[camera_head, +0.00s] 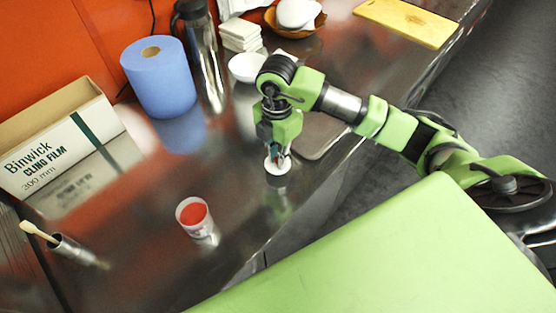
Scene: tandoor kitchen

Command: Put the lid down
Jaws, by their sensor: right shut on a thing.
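The lid (278,167) is a small, round, white disc in the head view. My right gripper (278,155) points down over the steel counter and is shut on the lid. The lid is at or just above the counter; I cannot tell whether it touches. A small open tub (194,213) with red contents stands on the counter to the left of and nearer than the lid. My left gripper is not in view.
A cling film box (62,150), a blue paper roll (160,78) and a steel flask (204,55) stand at the back left. A white bowl (246,67), folded napkins (240,36) and a yellow board (408,22) lie farther back. Counter around the tub is clear.

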